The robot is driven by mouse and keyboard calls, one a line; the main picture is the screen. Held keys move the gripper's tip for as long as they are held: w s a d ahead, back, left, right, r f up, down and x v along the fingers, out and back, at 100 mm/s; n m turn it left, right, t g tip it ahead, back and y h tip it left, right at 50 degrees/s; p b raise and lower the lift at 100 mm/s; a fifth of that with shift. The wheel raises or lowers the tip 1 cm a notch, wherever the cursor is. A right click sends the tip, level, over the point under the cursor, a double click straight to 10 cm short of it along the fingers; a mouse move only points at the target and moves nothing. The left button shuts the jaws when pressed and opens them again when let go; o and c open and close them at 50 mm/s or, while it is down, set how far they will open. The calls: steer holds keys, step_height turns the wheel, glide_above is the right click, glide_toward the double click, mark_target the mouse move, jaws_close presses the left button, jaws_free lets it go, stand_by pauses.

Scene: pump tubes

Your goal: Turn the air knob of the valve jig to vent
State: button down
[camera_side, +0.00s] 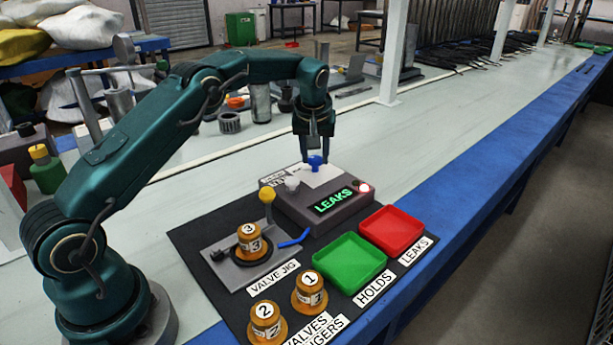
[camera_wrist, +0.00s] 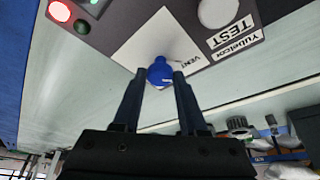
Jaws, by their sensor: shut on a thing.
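The blue air knob (camera_side: 316,162) stands on a white plate on top of the grey tester box (camera_side: 330,218). It also shows in the wrist view (camera_wrist: 160,72), with the word VENT printed beside it. My gripper (camera_side: 317,155) points down over the box and is shut on the knob, one finger on each side; the fingers also show in the wrist view (camera_wrist: 159,76). I cannot tell which way the knob points. The box's display (camera_side: 333,200) reads LEAKS in green, and a red lamp (camera_side: 364,187) is lit. Valve 3 (camera_side: 250,243) sits upright on the valve jig (camera_side: 222,267).
Valves 1 (camera_side: 309,291) and 2 (camera_side: 265,321) stand on the black mat's front part. A green tray (camera_side: 350,262) labelled HOLDS and a red tray (camera_side: 391,229) labelled LEAKS lie right of the jig. A yellow-topped post (camera_side: 267,196) stands near valve 3. The bench to the right is clear.

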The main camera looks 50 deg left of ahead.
steer(key=shift+n, duration=0.3)
stand_by(0.4)
steer(key=shift+c, duration=2.3)
jaws_free()
steer(key=shift+r, duration=0.1)
steer(key=shift+v, duration=2.5)
